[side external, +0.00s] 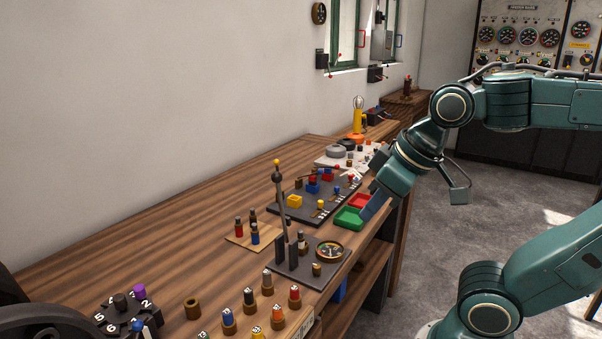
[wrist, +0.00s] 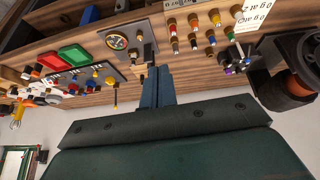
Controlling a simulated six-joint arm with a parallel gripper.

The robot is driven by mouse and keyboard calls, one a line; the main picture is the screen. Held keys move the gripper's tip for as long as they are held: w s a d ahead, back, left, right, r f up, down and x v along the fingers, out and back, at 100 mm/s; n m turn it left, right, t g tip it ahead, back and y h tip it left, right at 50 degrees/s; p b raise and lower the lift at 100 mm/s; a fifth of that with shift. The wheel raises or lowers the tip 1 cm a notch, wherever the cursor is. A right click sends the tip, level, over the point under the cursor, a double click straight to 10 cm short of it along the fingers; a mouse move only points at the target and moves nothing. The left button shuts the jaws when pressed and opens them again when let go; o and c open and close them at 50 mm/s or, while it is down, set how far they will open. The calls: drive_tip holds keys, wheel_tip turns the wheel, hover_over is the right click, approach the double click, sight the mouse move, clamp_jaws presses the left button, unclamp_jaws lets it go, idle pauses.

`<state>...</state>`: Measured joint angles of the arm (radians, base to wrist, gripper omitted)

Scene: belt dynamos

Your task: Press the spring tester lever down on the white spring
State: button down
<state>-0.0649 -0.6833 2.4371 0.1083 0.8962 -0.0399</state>
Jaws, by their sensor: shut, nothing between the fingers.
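The spring tester is a dark plate (side external: 290,268) on the bench with a round gauge (side external: 330,251); the gauge also shows in the wrist view (wrist: 117,41). Its lever (side external: 282,205) stands nearly upright with a yellow tip, beside dark posts. A small pale-topped piece (side external: 302,243) stands on the plate near the lever; I cannot tell whether it is the white spring. My gripper (side external: 371,208) is beyond the tester, near the green tray, apart from the lever. Its blue fingers (wrist: 157,74) are together and empty in the wrist view.
A green tray (side external: 348,219) and a red tray (side external: 360,200) lie beside a dark board of coloured parts. Several colour-topped pieces (side external: 268,283) stand in front of the tester. A small wooden board (side external: 238,237) with coloured pegs is left of it. Open bench lies farther left.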

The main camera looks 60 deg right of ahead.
drive_tip(key=w+a+r+h, duration=0.2)
drive_tip(key=w+a+r, duration=0.1)
drive_tip(key=w, duration=0.4)
drive_tip(key=w+a+r+h, duration=0.2)
drive_tip(key=w+a+r, duration=0.2)
drive_tip(key=w, duration=0.4)
drive_tip(key=shift+w+a+r+h, duration=0.2)
drive_tip(key=shift+a+r+h, duration=0.1)
drive_tip(key=shift+r, duration=0.1)
drive_tip(key=shift+w+d+f, duration=0.1)
drive_tip(key=w+d+f, duration=0.5)
drive_tip(key=d+f, duration=0.2)
drive_tip(key=d, duration=0.1)
drive_tip(key=shift+f, duration=0.25)
drive_tip(key=shift+d, duration=0.1)
idle(0.3)
